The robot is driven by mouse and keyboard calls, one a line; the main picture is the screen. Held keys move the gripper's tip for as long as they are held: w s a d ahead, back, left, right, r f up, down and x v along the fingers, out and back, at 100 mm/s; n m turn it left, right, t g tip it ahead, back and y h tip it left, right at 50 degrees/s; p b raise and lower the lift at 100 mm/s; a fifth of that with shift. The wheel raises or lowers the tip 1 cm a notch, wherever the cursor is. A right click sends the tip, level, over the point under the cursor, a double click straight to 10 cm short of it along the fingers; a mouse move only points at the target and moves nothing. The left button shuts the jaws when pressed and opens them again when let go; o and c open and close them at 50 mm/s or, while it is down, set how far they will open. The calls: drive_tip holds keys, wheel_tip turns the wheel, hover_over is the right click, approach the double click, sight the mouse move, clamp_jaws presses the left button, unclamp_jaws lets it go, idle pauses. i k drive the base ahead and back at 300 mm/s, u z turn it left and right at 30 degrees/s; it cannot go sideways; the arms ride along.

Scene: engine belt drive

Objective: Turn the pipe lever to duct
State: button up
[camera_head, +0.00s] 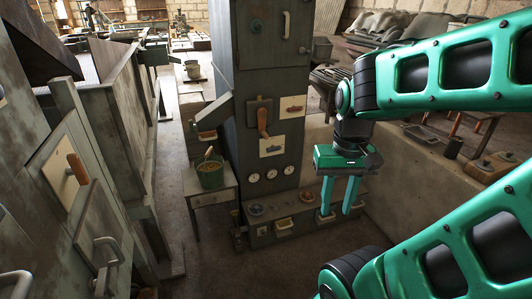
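A lever with an orange-brown handle (263,122) is mounted on the front of a tall grey cabinet (270,65). Its handle hangs down, towards a pale picture plate (272,147) below it. A second pale plate (293,106) sits to the right of the lever; both pictures are too small to read. Another orange-brown handle (78,168) is on the grey panel at the left. I cannot tell for sure which one is the pipe lever. My gripper (337,213) is open and empty, pointing down, lower and to the right of the cabinet lever.
Several white gauges (270,175) and a low box with knobs (285,222) are at the cabinet's foot. A green bucket (210,172) stands on a small table (212,197) left of it. A chute (213,112) juts from the cabinet's left side. The floor in front is clear.

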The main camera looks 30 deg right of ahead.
sight(272, 148)
drive_tip(key=i, duration=0.85)
drive_tip(key=z, duration=0.05)
